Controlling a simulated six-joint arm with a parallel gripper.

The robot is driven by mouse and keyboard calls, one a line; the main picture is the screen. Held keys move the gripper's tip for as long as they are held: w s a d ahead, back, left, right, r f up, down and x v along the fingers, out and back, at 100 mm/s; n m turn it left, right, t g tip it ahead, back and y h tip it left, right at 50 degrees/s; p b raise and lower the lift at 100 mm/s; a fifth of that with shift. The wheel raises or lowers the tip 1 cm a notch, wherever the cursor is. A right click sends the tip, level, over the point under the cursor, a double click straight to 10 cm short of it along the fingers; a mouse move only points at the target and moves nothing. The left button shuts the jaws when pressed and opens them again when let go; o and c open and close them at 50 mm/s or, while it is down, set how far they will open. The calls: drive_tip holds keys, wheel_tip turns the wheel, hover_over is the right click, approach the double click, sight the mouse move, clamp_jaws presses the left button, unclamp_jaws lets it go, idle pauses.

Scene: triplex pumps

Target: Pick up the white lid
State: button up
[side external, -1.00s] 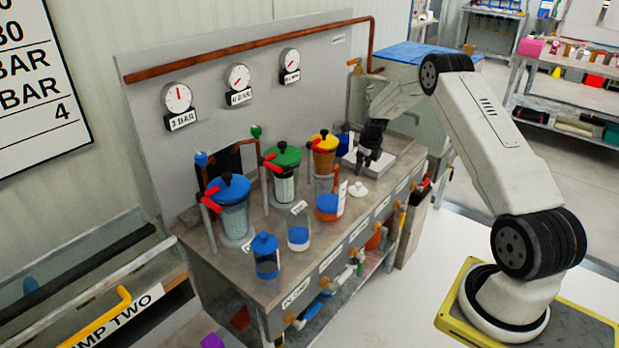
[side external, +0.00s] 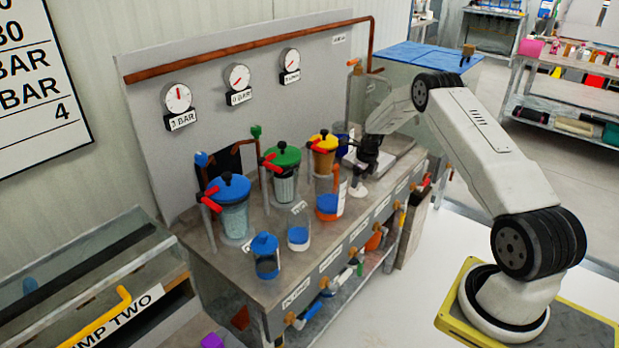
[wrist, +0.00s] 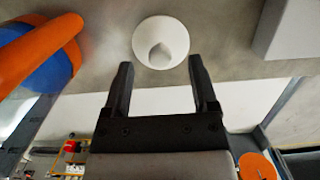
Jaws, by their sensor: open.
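The white lid (wrist: 161,42) is a round disc with a small raised knob, lying on the grey bench top. It also shows in the side external view (side external: 357,190), partly below my gripper. My gripper (wrist: 160,72) is open and empty in the wrist view, with its two black fingers apart. The lid lies just beyond the fingertips in that view, roughly centred between them. In the side external view my gripper (side external: 362,172) is close above the lid; the exact gap is hard to tell.
An orange and blue vessel (side external: 328,205) stands left of the lid, with an upright orange pipe. Pumps with yellow (side external: 323,142), green (side external: 282,156) and blue (side external: 228,188) tops stand further left. A pale block (wrist: 290,30) lies to the right in the wrist view.

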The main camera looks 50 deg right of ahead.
sight(358, 188)
drive_tip(key=shift+w+f, duration=0.2)
drive_tip(key=shift+f, duration=1.15)
clamp_jaws()
